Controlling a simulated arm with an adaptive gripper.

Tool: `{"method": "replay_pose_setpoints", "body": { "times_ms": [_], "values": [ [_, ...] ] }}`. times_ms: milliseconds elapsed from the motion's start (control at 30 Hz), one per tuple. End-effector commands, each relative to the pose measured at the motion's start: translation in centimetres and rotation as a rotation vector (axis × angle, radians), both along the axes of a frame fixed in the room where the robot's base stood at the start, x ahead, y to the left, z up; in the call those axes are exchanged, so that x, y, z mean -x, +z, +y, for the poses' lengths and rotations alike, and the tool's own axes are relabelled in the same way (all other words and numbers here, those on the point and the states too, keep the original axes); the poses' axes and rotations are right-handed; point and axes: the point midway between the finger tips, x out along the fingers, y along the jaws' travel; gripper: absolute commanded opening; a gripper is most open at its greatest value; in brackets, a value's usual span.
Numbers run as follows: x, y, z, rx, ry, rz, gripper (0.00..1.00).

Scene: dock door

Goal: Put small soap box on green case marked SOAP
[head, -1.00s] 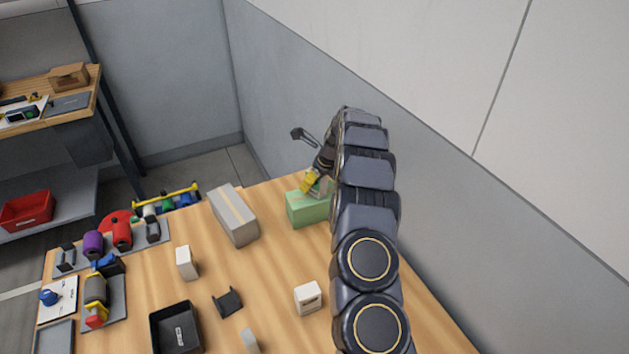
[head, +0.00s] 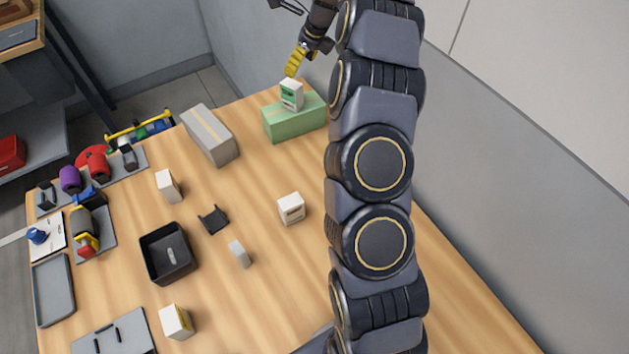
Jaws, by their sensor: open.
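The green case (head: 296,124) lies on the wooden table near the wall. The label's print is too small to read. My gripper (head: 292,66) is open above and just behind the small box, apart from it. Only its yellow finger shows clearly; the arm and the picture's top edge hide part of the rest.
A tan carton (head: 210,135) lies left of the green case. Small white boxes (head: 291,208) (head: 168,186) (head: 176,321) and a black tray (head: 168,253) stand nearer on the table. Tools and rolls lie along the left edge. The grey wall is close on the right.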

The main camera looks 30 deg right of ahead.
Motion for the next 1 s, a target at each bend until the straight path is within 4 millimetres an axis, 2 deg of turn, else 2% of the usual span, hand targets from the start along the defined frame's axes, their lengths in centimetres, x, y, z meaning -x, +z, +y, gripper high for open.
{"method": "replay_pose_setpoints", "body": {
  "times_ms": [67, 167, 267, 300, 400, 500, 633, 800, 900, 1000],
  "values": [
    [0.5, 1.3, 2.0, 0.019, 0.109, -0.006, 0.55],
    [2.4, 3.6, 6.1, 0.062, 0.349, -0.015, 0.55],
    [5.7, 6.2, 10.7, 0.128, 0.665, -0.029, 0.55],
    [7.4, 7.0, 12.4, 0.154, 0.794, -0.033, 0.55],
    [11.8, 8.7, 16.0, 0.215, 1.111, -0.041, 0.55],
    [16.9, 9.8, 18.6, 0.271, 1.423, -0.046, 0.55],
    [23.8, 10.5, 20.7, 0.33, 1.81, -0.05, 0.55],
    [32.6, 10.1, 21.5, 0.354, 2.268, -0.044, 0.55],
    [36.5, 9.6, 21.3, 0.344, 2.466, -0.046, 0.55],
    [39.0, 9.1, 21.0, 0.333, 2.599, -0.051, 0.55]
  ]
}}
